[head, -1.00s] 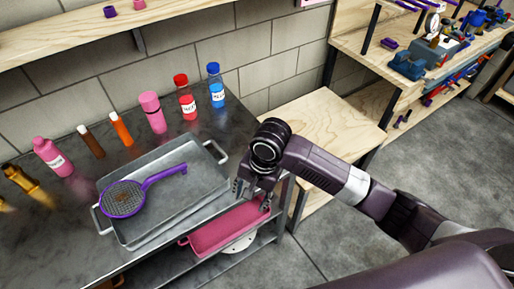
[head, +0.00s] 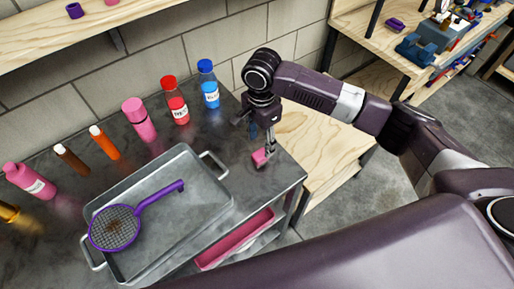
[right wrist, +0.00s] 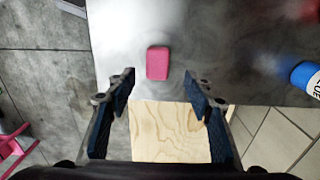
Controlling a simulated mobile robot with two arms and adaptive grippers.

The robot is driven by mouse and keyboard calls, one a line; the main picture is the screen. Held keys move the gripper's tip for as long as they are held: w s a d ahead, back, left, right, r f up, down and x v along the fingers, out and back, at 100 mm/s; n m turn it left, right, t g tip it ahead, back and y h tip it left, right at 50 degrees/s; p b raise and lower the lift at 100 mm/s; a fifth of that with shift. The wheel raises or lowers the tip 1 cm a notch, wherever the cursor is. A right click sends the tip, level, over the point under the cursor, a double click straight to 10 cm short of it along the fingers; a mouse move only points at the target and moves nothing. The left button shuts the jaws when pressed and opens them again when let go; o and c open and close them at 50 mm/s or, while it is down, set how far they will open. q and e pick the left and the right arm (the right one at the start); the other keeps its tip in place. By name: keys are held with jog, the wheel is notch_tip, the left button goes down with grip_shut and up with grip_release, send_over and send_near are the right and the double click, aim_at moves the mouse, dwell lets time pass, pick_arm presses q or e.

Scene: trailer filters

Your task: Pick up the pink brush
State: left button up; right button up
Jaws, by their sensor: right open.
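The pink brush (head: 260,158) lies on the dark metal counter near its right end. It shows as a small pink block; any bristles are hidden. In the right wrist view the pink brush (right wrist: 157,62) lies just beyond the fingertips, roughly in line with the gap between them. My right gripper (head: 254,140) is open and empty above the counter, close to the brush, with one finger partly in front of it. In the right wrist view both fingers of my right gripper (right wrist: 160,84) stand wide apart. My left gripper is out of view.
A metal tray (head: 215,200) with a purple strainer (head: 115,228) stands left of the brush. A blue bottle (head: 208,85), a red bottle (head: 175,100) and several others line the wall. A pink bin (head: 235,240) sits on the lower shelf. A wooden surface (head: 310,140) adjoins the counter.

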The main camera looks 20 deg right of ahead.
aim_at(260, 154)
jog(key=f, duration=0.2)
jog(key=s+f+p, duration=0.1)
jog(key=f, duration=0.1)
jog(key=shift+a, duration=0.1)
jog(key=shift+w+f+p, duration=0.2)
jog(key=shift+f+p, duration=0.1)
jog(key=shift+f, duration=1.05)
jog(key=c, duration=0.4)
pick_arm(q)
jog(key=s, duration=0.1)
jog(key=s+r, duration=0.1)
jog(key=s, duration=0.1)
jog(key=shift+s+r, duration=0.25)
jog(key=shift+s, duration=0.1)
pick_arm(e)
jog(key=c, duration=0.8)
